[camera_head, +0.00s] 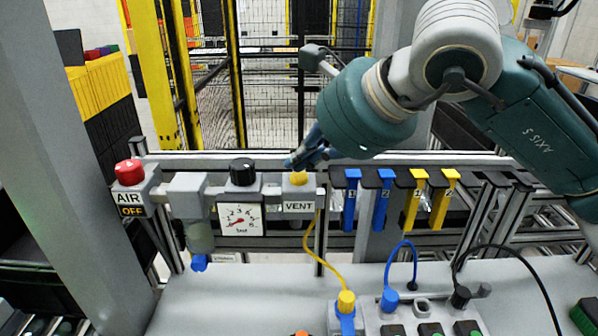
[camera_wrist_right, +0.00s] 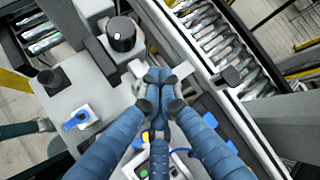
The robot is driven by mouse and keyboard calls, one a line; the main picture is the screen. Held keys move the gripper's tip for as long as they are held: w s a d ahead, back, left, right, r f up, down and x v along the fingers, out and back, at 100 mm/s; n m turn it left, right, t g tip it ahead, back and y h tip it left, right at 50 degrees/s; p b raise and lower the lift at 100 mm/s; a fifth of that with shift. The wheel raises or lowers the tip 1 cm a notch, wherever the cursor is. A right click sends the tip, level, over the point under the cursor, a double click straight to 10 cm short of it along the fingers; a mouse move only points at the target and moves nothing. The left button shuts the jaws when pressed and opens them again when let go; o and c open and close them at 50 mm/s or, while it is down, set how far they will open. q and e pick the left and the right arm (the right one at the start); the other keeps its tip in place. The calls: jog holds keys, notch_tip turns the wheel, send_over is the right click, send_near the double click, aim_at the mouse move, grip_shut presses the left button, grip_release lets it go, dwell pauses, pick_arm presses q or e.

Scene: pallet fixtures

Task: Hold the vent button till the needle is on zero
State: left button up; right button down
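The yellow vent button (camera_head: 298,178) sits on top of the grey box with the VENT label (camera_head: 299,206). My right gripper (camera_head: 293,163) is directly over the button, fingers pointing down-left; I cannot tell whether it touches. In the right wrist view its blue fingers come together at the dark tips (camera_wrist_right: 160,78), and the button is hidden there. The white gauge (camera_head: 240,219) has a red needle pointing to the lower left, near the low end of the scale; the exact reading is too small to tell. My left gripper is out of view.
Left of the vent box are a black knob (camera_head: 242,171) and a red knob (camera_head: 129,172) above the AIR OFF label. Blue and yellow hooks (camera_head: 384,199) hang to the right.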

aim_at(301, 178)
jog(key=shift+r, duration=0.35)
jog(key=shift+r+p, duration=1.45)
jog(key=shift+r, duration=1.05)
